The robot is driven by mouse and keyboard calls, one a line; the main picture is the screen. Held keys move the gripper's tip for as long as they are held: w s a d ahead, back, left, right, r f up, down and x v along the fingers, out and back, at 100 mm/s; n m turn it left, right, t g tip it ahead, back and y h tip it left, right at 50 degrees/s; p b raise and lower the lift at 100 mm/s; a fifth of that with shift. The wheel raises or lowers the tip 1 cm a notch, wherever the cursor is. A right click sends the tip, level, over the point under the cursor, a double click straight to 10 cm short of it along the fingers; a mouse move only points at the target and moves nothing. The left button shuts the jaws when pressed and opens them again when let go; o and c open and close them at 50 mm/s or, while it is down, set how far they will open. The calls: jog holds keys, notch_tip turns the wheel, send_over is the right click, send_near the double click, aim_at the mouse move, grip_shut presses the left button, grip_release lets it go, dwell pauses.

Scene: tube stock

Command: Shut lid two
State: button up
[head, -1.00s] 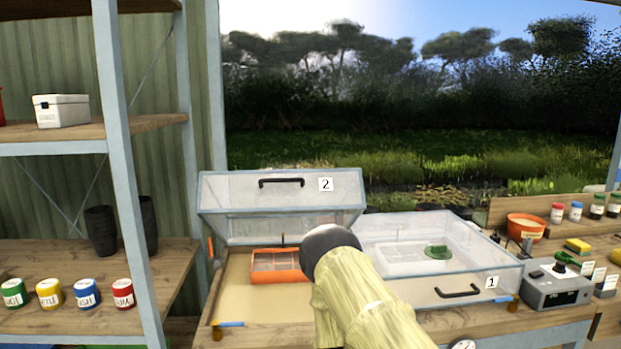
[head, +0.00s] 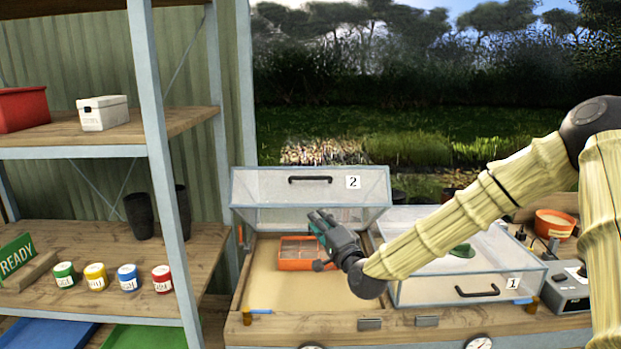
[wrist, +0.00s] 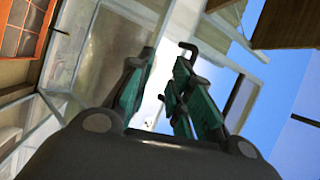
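Lid two (head: 265,192), a clear panel in a pale frame with a black handle (head: 310,180) and a "2" label (head: 353,182), stands raised and tilted at the back of the left cold frame bay. My gripper (head: 320,222) is in front of the lid's lower part, over the open bay, below the handle and apart from it. In the wrist view its teal-padded fingers (wrist: 160,85) are spread with nothing between them. Pale frame bars and clear panes show beyond them. The bay below the lid is open, with a sandy floor (head: 285,288).
An orange tray (head: 297,264) sits in the open bay, partly behind my gripper. Lid one (head: 440,291) lies closed on the right, under my forearm. A shelf unit (head: 165,170) with cans and boxes stands at left.

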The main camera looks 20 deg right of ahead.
jog(key=m+t, duration=0.1)
send_near(310, 178)
jog(key=p+x, duration=0.2)
jog(key=x, duration=0.3)
jog(key=p+x, duration=0.2)
jog(key=x, duration=0.3)
jog(key=shift+w+d+f, duration=0.15)
jog(key=shift+w, duration=0.2)
grip_shut()
